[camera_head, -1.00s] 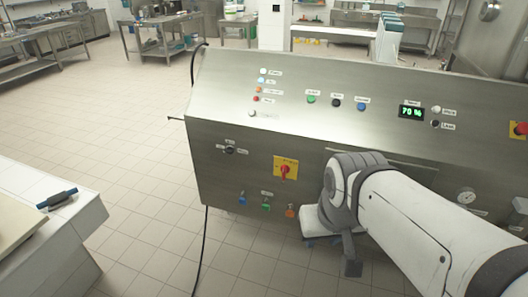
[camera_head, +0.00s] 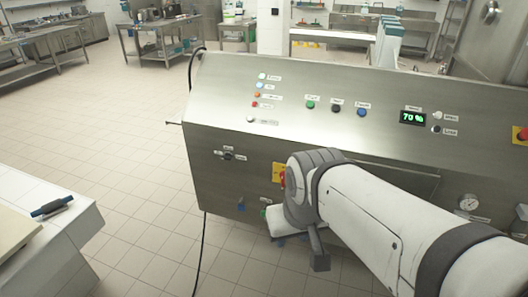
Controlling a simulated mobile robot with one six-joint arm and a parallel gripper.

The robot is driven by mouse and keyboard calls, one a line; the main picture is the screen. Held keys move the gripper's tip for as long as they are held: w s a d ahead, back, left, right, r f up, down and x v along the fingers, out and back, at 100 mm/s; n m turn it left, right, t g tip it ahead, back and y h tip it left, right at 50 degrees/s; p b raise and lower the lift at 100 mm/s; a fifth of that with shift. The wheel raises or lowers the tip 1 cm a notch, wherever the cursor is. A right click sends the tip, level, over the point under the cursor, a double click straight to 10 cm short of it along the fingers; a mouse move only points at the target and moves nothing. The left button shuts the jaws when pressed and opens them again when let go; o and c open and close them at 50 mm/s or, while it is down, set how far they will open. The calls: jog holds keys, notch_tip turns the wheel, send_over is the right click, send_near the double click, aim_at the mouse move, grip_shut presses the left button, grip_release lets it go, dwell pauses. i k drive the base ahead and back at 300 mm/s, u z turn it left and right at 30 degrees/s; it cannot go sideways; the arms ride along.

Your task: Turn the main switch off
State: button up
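The main switch appears to be the red rotary knob on a yellow plate (camera_head: 277,173), low on the steel front panel. Its right part is hidden behind my wrist, so the knob's position cannot be read now. My gripper end (camera_head: 284,224) is in front of the panel, just below and right of the yellow plate. A white part with small blue bits shows under the dark wrist joint. The fingertips cannot be made out, nor whether they touch anything.
The steel control panel (camera_head: 225,105) carries coloured buttons, lamps and a green "70 %" display (camera_head: 412,118). A black selector (camera_head: 228,156) sits left of the yellow plate. Another red knob on yellow (camera_head: 521,135) is at the right edge. Open tiled floor lies left.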

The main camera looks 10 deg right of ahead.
aim_at(283, 180)
jog(key=i, duration=0.85)
